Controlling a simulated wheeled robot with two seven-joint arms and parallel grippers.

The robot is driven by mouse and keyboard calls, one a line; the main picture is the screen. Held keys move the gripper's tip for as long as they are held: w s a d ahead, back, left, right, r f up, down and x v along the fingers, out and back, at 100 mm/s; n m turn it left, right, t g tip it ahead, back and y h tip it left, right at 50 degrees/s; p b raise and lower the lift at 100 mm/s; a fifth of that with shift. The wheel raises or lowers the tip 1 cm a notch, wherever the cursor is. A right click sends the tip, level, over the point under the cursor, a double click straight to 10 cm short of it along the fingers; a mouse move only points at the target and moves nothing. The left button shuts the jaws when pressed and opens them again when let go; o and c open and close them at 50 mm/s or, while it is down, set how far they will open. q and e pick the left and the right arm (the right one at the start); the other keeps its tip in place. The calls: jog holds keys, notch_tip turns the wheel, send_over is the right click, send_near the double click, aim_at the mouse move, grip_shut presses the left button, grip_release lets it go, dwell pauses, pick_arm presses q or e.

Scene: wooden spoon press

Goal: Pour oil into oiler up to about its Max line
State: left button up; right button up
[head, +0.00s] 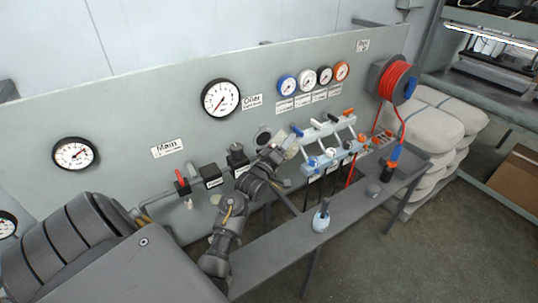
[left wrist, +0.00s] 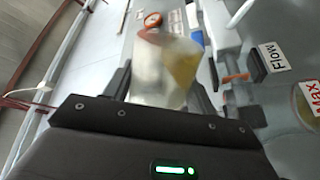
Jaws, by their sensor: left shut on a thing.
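My left gripper (head: 279,152) is shut on a translucent cup, up against the panel's middle. In the left wrist view the cup (left wrist: 160,65) stands between the two fingers, with yellow oil on its right side; the picture is tilted and blurred. A round sight glass (left wrist: 303,108) with a yellowish tint shows at the right edge beside a red "Max" label (left wrist: 313,97); its oil level cannot be read. In the head view the "Oiler" label (head: 252,101) is beside a large gauge, and a round port (head: 262,137) sits below it, partly behind my gripper. My right gripper is not in view.
A light-blue bottle (head: 321,221) with a dark top stands on the narrow grey bench (head: 270,258). A pale-blue valve rack (head: 325,140) is just right of my gripper. A red hose reel (head: 396,82) and sacks (head: 425,120) are at the right.

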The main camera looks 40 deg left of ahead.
aim_at(292, 152)
pick_arm(q)
jog(key=shift+d, duration=0.1)
dwell(0.8)
jog(key=shift+f+m, duration=0.1)
jog(key=shift+m, duration=0.2)
jog(key=shift+r+m+h+p, duration=0.3)
jog(key=shift+r+m+p, duration=0.3)
jog(key=shift+m+p, duration=0.5)
jog(key=d+f+m, duration=0.1)
jog(key=m, duration=0.1)
jog(key=f+m, duration=0.1)
jog(key=m, duration=0.1)
jog(key=d+f+m+g+h, duration=0.1)
jog(key=m, duration=0.1)
jog(key=shift+w+d, duration=0.3)
jog(key=shift+w, duration=0.05)
notch_tip(292, 152, down, 7)
jog(key=d+m+b, duration=0.2)
jog(key=m+b, duration=0.2)
jog(key=shift+w+f+g, duration=0.2)
jog(key=shift+w+g, duration=0.05)
jog(key=shift+g, duration=0.15)
